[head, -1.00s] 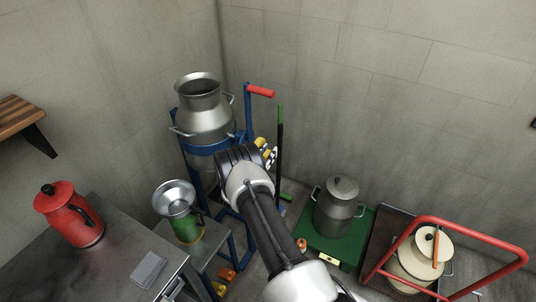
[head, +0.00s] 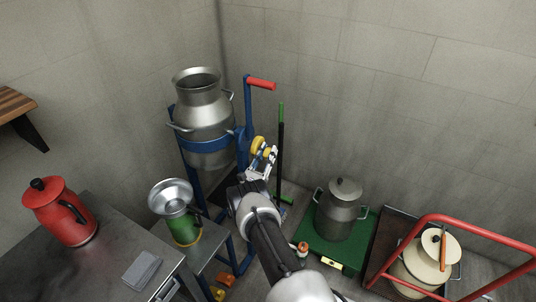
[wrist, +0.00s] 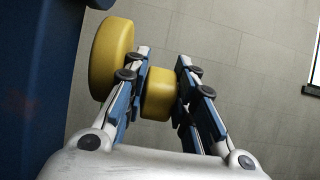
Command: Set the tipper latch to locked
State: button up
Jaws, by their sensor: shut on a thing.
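The tipper is a blue frame (head: 247,108) with a red-gripped lever, holding an open steel can (head: 203,125) that stands nearly upright. The yellow latch (head: 258,145) is at the frame's right side, below the lever. My gripper (head: 266,158) is at the latch. In the wrist view my gripper (wrist: 160,95) is shut on the latch's yellow knob (wrist: 160,92), which sits between both fingers. A larger yellow round part (wrist: 112,58) lies just outside the left finger. The frames do not clearly show any locked or unlocked marking.
A green-handled pole (head: 281,140) stands just right of my gripper. A lidded can (head: 341,212) sits on a green scale. A red-railed cart (head: 480,233) stands at right. A funnel-topped can (head: 178,215) and a red jug (head: 60,212) are at left.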

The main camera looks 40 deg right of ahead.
jog(key=shift+s+f+h, duration=0.1)
jog(key=shift+h, duration=0.5)
jog(key=shift+t+h, duration=0.3)
jog(key=shift+t, duration=0.2)
jog(key=o, duration=1.1)
jog(key=shift+c, duration=0.2)
jog(key=shift+a, duration=0.1)
jog(key=v, duration=0.7)
jog(key=shift+a+f, duration=0.15)
